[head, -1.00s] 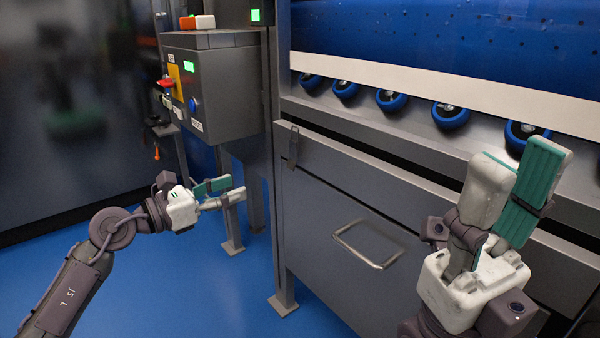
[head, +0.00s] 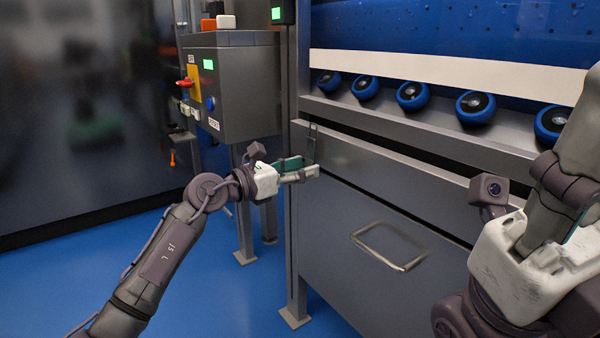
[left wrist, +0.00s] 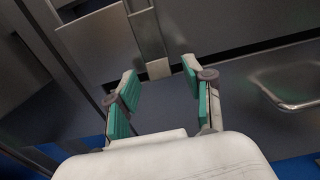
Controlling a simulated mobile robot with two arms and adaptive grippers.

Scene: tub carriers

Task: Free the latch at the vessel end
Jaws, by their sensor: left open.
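The latch (head: 312,143) is a small dark upright metal piece at the upper left corner of the grey cabinet front. My left gripper (head: 304,168) is open, with its fingertips just below the latch in the head view. Whether they touch it is unclear. In the left wrist view my left gripper (left wrist: 160,70) has its two teal-padded fingers apart, and a short pale metal piece, perhaps the latch (left wrist: 158,68), shows between the tips. My right gripper is at the right edge of the head view, its fingers partly cut off.
The cabinet front carries a bar handle (head: 390,246), also in the left wrist view (left wrist: 285,90). A control box (head: 235,90) with a red switch stands left of the cabinet. Blue rollers (head: 412,96) line the ledge under the blue vessel (head: 450,28). Blue floor is open at left.

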